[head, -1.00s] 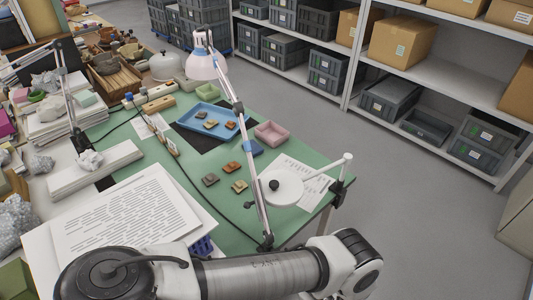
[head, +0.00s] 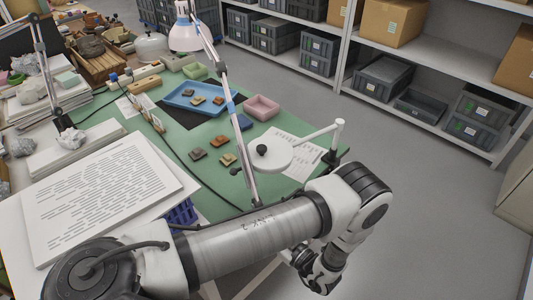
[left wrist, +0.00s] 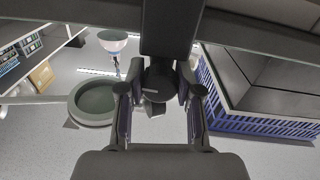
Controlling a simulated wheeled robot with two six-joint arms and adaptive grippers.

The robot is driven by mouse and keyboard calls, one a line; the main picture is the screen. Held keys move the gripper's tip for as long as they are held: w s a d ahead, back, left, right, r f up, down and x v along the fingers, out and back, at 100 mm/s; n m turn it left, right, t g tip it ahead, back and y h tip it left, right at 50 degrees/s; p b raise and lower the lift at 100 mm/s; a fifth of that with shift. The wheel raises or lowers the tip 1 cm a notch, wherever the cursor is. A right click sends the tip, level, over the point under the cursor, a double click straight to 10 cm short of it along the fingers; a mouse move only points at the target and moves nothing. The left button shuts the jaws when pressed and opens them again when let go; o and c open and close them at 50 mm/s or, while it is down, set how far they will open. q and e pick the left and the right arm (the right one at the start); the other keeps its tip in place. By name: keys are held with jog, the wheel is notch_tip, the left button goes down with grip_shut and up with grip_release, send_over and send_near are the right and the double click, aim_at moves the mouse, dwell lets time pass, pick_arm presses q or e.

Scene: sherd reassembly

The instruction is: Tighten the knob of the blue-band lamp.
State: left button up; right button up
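A desk lamp with a pale shade (head: 185,38) stands on the green table, its thin arm marked with a blue band (head: 231,107). The arm slants down to a base partly hidden behind my left arm. A small dark knob (head: 261,149) shows beside the lamp arm, in front of a white disc; I cannot tell which it belongs to. My left gripper (head: 318,272) is over the floor in front of the table's near edge, apart from the lamp. In the left wrist view its fingers (left wrist: 158,115) are spread, with no held object visible. My right gripper is not in view.
A white round-headed lamp (head: 280,158) is close to the lamp arm. A blue tray (head: 200,98), pink box (head: 262,107) and several sherds lie on the table. A second lamp (head: 45,70) stands left. A blue crate (left wrist: 255,118) shows in the wrist view. Floor at right is clear.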

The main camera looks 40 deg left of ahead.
pick_arm(q)
jog(key=shift+m+b, duration=0.3)
jog(key=shift+m, duration=1.2)
grip_shut()
jog(key=o, duration=1.1)
grip_release()
jog(key=shift+d, duration=0.1)
